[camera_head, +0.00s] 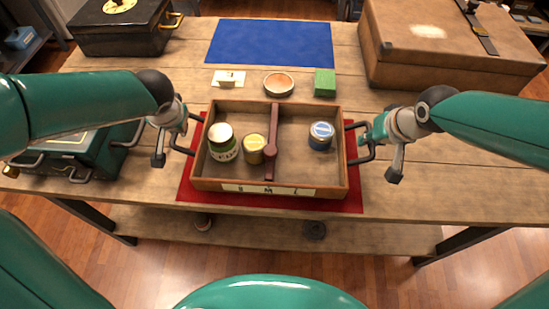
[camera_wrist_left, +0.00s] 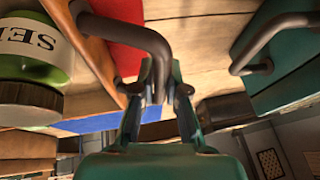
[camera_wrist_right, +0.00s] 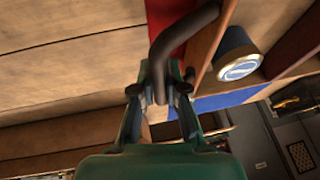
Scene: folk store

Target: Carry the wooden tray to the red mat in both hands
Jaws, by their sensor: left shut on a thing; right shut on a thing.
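The wooden tray (camera_head: 199,184) is over the red mat (camera_head: 186,190), which shows along its front and at both sides. I cannot tell whether the tray touches the mat. In it are a green-and-white jar (camera_head: 223,150), a yellow tin (camera_head: 253,150) and a blue tin (camera_head: 320,137). A dark red bar (camera_head: 273,140) runs across its middle. My left gripper (camera_head: 174,142) is shut on the tray's left handle, seen close in the left wrist view (camera_wrist_left: 145,38). My right gripper (camera_head: 371,142) is shut on its right handle, also close in the right wrist view (camera_wrist_right: 178,35).
A blue mat (camera_head: 270,42) lies behind. A card (camera_head: 228,79), an orange-topped dish (camera_head: 279,84) and a green block (camera_head: 325,83) stand behind the tray. A brown case (camera_head: 450,50), a black box (camera_head: 122,28) and a teal toolbox (camera_head: 84,155) flank it. Bare wood lies right.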

